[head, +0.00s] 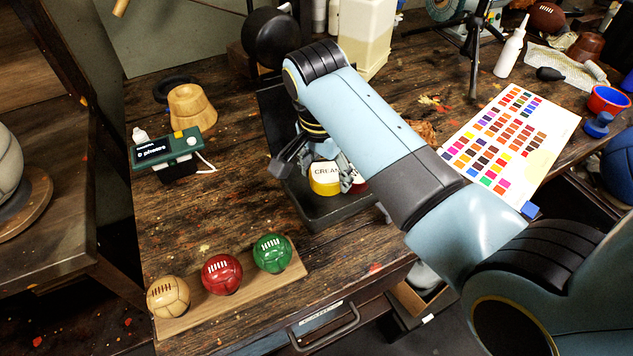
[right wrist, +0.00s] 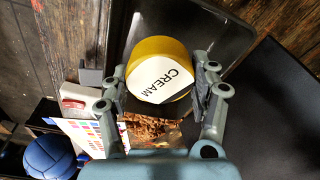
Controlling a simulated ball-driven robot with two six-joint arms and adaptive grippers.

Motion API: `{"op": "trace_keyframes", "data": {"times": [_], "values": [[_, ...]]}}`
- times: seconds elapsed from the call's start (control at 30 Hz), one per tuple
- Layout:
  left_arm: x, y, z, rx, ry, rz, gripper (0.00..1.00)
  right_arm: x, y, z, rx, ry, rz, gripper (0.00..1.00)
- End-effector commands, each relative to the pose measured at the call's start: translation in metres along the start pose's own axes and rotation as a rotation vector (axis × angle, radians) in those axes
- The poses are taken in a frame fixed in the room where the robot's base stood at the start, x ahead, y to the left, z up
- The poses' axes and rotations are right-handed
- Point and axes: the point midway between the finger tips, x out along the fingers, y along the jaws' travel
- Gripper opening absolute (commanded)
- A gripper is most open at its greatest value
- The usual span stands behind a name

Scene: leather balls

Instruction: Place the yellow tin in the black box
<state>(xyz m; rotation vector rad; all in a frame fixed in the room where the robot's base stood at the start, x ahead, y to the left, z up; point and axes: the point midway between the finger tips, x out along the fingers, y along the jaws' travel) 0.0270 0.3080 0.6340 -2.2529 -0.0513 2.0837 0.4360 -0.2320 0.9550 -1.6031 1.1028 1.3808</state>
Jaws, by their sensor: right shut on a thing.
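The yellow tin (head: 325,184) has a white lid marked CREAM. My right gripper (head: 338,172) is shut on it, and the right wrist view shows the tin (right wrist: 163,50) between the two fingers (right wrist: 160,88). The black box (head: 325,215) is on the workbench, partly hidden by my right arm. The tin appears within the box's outline in the head view; I cannot tell whether it touches the box floor. My left gripper is not in view.
A red-and-white item (head: 359,183) shows just right of the tin. Three small balls sit on a wooden strip (head: 235,290) at the front. A green device (head: 167,149) and wooden form (head: 190,107) stand left. A colour chart (head: 510,138) lies right.

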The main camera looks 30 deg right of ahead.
Motion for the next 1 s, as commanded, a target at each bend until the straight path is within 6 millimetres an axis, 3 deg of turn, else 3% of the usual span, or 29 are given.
{"op": "trace_keyframes", "data": {"times": [0.1, 0.3, 0.5, 0.87, 0.9, 1.0], "values": [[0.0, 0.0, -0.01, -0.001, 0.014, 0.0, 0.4, 0.008, -0.015, 0.008, 0.0, 0.0, 0.0, 0.25], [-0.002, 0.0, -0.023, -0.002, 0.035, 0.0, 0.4, 0.024, -0.019, 0.013, 0.0, 0.001, 0.003, 0.25], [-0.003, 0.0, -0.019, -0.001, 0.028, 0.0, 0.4, 0.049, -0.019, 0.017, 0.001, 0.001, 0.001, 0.25], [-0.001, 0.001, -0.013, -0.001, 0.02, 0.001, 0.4, 0.054, -0.019, 0.018, 0.002, 0.001, -0.001, 0.25], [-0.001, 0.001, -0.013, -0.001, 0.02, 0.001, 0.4, 0.054, -0.019, 0.018, 0.002, 0.001, -0.001, 0.65], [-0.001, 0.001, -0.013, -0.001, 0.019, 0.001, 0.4, 0.054, -0.019, 0.017, 0.002, 0.001, 0.0, 0.78]]}}
